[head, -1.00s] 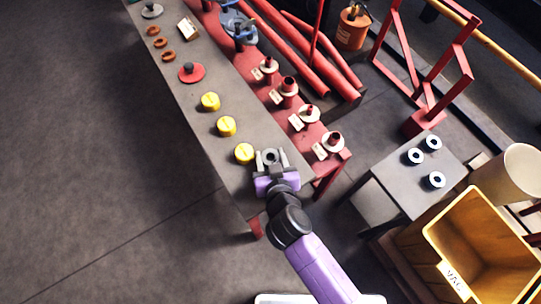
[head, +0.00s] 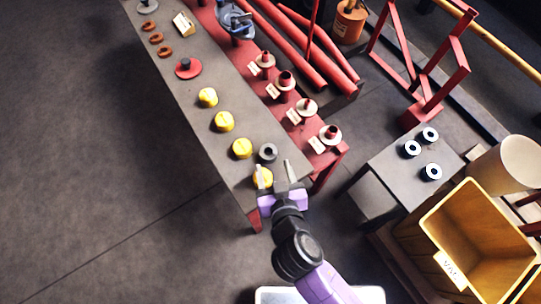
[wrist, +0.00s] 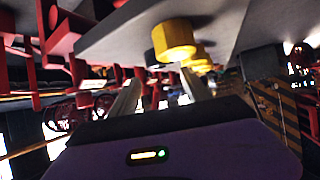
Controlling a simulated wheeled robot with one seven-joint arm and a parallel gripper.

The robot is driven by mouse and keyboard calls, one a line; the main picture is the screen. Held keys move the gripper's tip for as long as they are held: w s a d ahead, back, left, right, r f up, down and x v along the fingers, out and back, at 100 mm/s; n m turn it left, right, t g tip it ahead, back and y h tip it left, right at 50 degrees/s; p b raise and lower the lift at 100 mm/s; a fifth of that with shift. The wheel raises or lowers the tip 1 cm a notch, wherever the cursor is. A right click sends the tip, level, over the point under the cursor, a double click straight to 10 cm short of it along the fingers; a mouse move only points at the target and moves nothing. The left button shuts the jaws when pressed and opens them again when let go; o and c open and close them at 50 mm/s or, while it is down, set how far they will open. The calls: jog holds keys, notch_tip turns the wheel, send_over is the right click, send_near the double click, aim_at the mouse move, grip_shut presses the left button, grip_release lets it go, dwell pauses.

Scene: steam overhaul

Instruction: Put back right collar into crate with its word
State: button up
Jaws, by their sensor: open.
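A dark ring-shaped collar (head: 267,152) sits on the near end of the grey bench (head: 190,125), beside a yellow cap (head: 262,177). My gripper (head: 273,168) is open and empty at the bench end, just short of the dark collar; the left finger overlaps the yellow cap in the head view. The wrist view shows a yellow cap (wrist: 174,40) beyond the spread fingers. Several flanged red posts (head: 330,135) with tags stand on the red ledge. A yellow crate (head: 478,215) at lower right has a white label (head: 450,268); its word is too blurred to read.
A small grey table (head: 395,172) holds three pale rings with dark centres (head: 431,172). A cream bin (head: 520,162) stands behind the crate. More yellow caps (head: 223,121) and a red disc (head: 188,68) lie along the bench. The floor at left is clear.

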jog(key=shift+v, duration=1.85)
jog(key=s+d+r, duration=0.4)
jog(key=s+d, duration=0.3)
jog(key=s, duration=0.1)
jog(key=s+d+r+m+t, duration=0.1)
jog(key=s+d+r, duration=0.3)
jog(key=s+d, duration=0.4)
jog(key=o, duration=0.3)
jog(key=s+d+r, duration=0.1)
jog(key=r, duration=0.1)
jog(key=s+d+r+m+t+h, duration=0.1)
jog(key=r, duration=0.2)
jog(key=s+d+r+t+h, duration=0.1)
jog(key=s+r, duration=0.1)
jog(key=shift+d+r, duration=0.3)
jog(key=shift+d, duration=0.1)
